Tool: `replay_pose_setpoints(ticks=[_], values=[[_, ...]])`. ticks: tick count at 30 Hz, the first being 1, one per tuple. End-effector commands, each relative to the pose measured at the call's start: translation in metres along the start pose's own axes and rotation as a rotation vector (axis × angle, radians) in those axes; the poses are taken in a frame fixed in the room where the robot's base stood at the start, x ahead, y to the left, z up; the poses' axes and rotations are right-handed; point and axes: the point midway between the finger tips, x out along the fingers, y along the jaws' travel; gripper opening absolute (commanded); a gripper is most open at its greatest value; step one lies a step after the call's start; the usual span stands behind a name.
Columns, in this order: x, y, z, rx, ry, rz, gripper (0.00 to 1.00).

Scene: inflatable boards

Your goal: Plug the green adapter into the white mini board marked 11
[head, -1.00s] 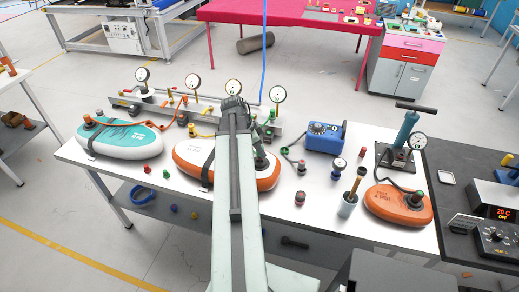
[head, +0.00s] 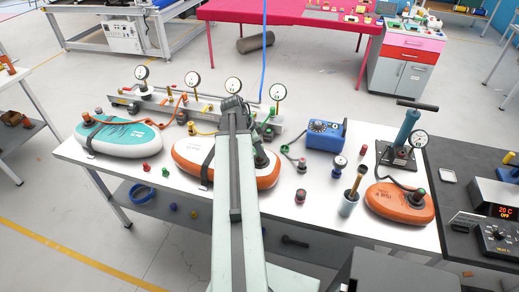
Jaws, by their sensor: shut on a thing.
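My arm reaches forward over the bench, and its end, with my gripper (head: 257,136), is over the orange and white board (head: 188,156). The arm hides much of my gripper and of this board. My gripper is shut on the green adapter (head: 268,132), which shows as a small green piece just right of the arm; the grip itself is hard to make out. A dark fitting shows below it at the board's right part. A white board with a teal top (head: 122,139) lies at the left with an orange hose on it. I cannot read a number 11 surely on any board.
A rail with several gauges (head: 233,86) stands along the back. A blue box (head: 325,135), a cup (head: 348,203), a smaller orange board (head: 398,204) and a hand pump (head: 408,130) stand to the right. Several small caps lie about. The bench's front left is mostly clear.

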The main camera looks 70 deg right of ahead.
Motion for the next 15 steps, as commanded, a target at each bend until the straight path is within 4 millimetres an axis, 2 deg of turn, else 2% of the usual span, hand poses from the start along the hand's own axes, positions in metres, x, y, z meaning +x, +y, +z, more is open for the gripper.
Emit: replay_pose_setpoints(ticks=[15], values=[[0.013, 0.000, 0.005, 0.000, 0.000, 0.000, 0.00]])
